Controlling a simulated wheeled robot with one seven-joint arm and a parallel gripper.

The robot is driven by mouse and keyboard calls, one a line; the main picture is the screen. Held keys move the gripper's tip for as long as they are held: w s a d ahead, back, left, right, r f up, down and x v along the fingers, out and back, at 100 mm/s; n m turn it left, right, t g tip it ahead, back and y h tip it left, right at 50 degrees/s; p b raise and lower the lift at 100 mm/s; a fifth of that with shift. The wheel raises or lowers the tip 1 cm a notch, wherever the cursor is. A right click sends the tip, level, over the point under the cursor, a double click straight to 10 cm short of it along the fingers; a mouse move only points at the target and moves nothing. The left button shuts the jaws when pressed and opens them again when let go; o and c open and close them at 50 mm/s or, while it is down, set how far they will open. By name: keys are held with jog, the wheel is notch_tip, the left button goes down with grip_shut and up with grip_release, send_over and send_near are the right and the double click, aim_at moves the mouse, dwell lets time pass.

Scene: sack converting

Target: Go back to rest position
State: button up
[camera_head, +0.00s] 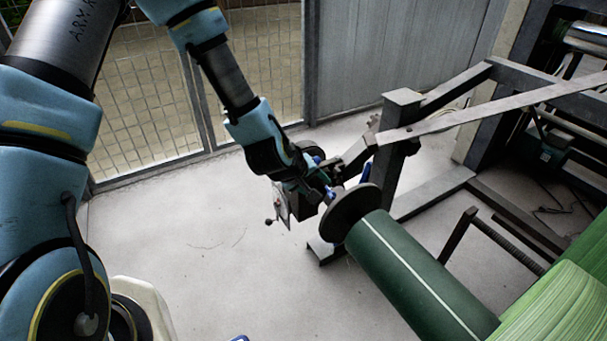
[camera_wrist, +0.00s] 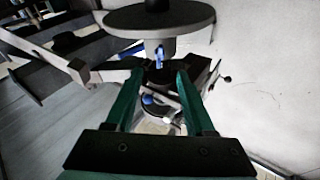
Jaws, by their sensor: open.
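My gripper (camera_head: 318,182) is beside the end of the roll's shaft, close to the grey round disc (camera_head: 350,212) and the metal stand. In the wrist view its two green fingers (camera_wrist: 160,76) are spread apart, with nothing clearly held between them. A small blue part (camera_wrist: 160,56) on the shaft shows just past the fingertips, below the disc (camera_wrist: 160,19); whether the fingers touch anything there I cannot tell. My arm reaches down from the top of the head view. The fingertips are small and partly hidden by dark parts in that view.
A dark metal stand (camera_head: 398,130) with a long bar (camera_head: 490,104) is close to the right of my gripper. A green roll (camera_head: 420,275) extends to the lower right. A mesh fence (camera_head: 150,90) stands behind. The pale floor (camera_head: 190,250) on the left is clear.

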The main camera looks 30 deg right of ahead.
jog(key=w+a+r+y+p, duration=0.2)
jog(key=w+a+r, duration=0.35)
jog(key=a, duration=0.35)
jog(key=w+a+r+y+p, duration=0.2)
jog(key=w+a+r, duration=0.35)
jog(key=a, duration=0.35)
jog(key=s+a+r+y+p, duration=0.1)
jog(key=s+a+r, duration=0.1)
jog(key=a+r, duration=0.4)
jog(key=s+a+r+y+p, duration=0.2)
jog(key=a+r, duration=0.5)
jog(key=a, duration=1)
jog(key=shift+s+a+r+n+g, duration=0.25)
jog(key=shift+r+n+g, duration=0.05)
